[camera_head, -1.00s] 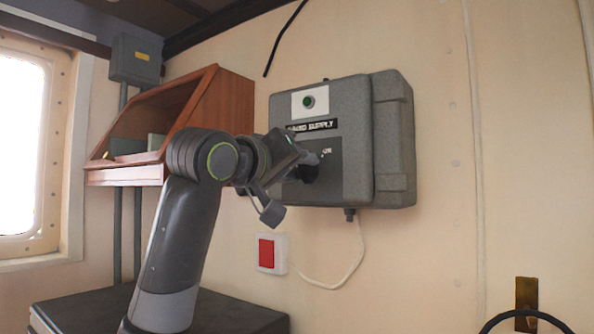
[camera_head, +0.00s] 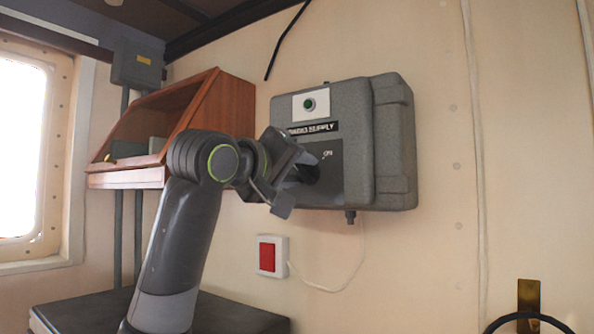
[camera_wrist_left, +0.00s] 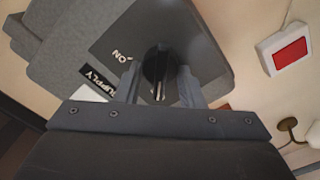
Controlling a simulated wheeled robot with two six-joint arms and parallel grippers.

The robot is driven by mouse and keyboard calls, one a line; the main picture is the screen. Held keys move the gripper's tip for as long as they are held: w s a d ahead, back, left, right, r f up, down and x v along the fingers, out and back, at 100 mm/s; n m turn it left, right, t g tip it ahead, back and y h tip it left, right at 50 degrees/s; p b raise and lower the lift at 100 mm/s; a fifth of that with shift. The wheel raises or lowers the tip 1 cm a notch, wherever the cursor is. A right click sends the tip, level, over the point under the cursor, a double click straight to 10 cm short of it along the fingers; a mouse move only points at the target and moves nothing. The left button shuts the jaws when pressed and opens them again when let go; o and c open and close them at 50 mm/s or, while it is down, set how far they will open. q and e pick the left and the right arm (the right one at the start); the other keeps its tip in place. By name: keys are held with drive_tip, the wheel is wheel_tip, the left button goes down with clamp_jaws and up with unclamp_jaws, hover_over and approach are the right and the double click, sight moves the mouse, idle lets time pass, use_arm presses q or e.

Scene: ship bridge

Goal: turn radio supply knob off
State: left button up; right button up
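The grey radio supply box (camera_head: 350,110) is mounted on the wall, with a green button on a white plate (camera_head: 310,103) and a supply label (camera_head: 313,128). Below the label, the black knob sits on a dark panel and is mostly hidden by my left gripper (camera_head: 300,172) in the head view. In the left wrist view, the round knob (camera_wrist_left: 158,65) lies between the two fingers of my left gripper (camera_wrist_left: 160,88), which look closed against its sides. My right gripper is out of view.
A red switch in a white frame (camera_head: 268,256) is on the wall below the box, near a white cable. A wooden shelf (camera_head: 210,110) is at left. A dark surface (camera_head: 80,308) lies below. A brass fitting (camera_head: 528,303) is at lower right.

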use_arm(q)
drive_tip(key=o, duration=0.4)
drive_tip(key=shift+o, duration=0.2)
drive_tip(key=shift+s+a+f+b, duration=0.1)
drive_tip(key=shift+s+a+b, duration=0.3)
drive_tip(key=shift+s, duration=0.1)
drive_tip(key=b+v, duration=0.6)
drive_tip(key=v, duration=1)
drive_tip(key=shift+s, duration=0.1)
